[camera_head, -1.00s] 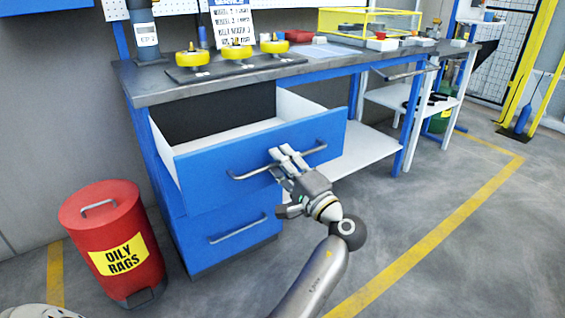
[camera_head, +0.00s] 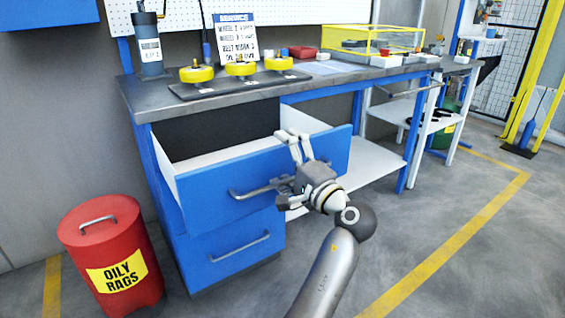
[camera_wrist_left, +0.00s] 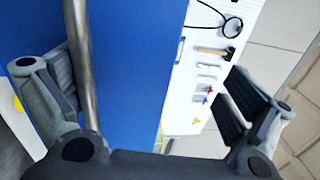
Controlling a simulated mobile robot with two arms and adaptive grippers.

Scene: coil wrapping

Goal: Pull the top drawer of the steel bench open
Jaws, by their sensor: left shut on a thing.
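The top drawer (camera_head: 200,192) of the steel bench (camera_head: 148,100) stands well out, its white inside showing. Its blue front carries a grey bar handle (camera_head: 250,191), and the handle's right part is hidden behind my left gripper. My left gripper (camera_head: 292,160) is at the drawer front, with one finger reaching up to the front's top edge. In the left wrist view, the fingers stand wide apart. The handle (camera_wrist_left: 84,65) runs between them, close beside the left finger; I cannot tell whether they touch. The right finger (camera_wrist_left: 238,110) is clear of it. My right gripper is not in view.
A lower drawer (camera_head: 225,250) is shut below. A red oily rags bin (camera_head: 105,240) stands at the left. Yellow wheels (camera_head: 241,69) on a dark plate and a yellow-framed clear box (camera_head: 370,40) are on the bench top. The floor at the right is open.

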